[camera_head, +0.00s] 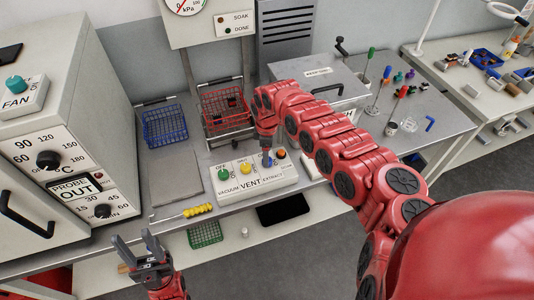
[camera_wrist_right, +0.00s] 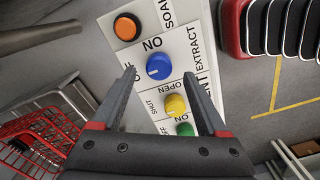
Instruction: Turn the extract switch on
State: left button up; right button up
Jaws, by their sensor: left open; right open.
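A white switch panel (camera_head: 257,181) stands on the bench with green, yellow and blue knobs and an orange button. The blue knob (camera_wrist_right: 159,66) is beside the EXTRACT label in the right wrist view; its white mark points left, toward the partly hidden OFF label (camera_wrist_right: 127,80). The ON label (camera_wrist_right: 152,44) reads upside down above it. My right gripper (camera_wrist_right: 160,76) is open, pointing down, with its fingertips on either side of the blue knob; contact cannot be told. My left gripper (camera_head: 148,243) is open and empty in front of the bench.
The yellow knob (camera_head: 245,168) and orange button (camera_head: 281,154) sit close to the blue knob. A red wire basket (camera_head: 226,108) and a blue one (camera_head: 164,125) stand behind. A large oven (camera_head: 50,120) fills the left. A grey plate (camera_head: 178,178) lies left of the panel.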

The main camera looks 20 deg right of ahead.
jog(key=shift+f, duration=1.35)
jog(key=shift+c, duration=0.3)
grip_shut()
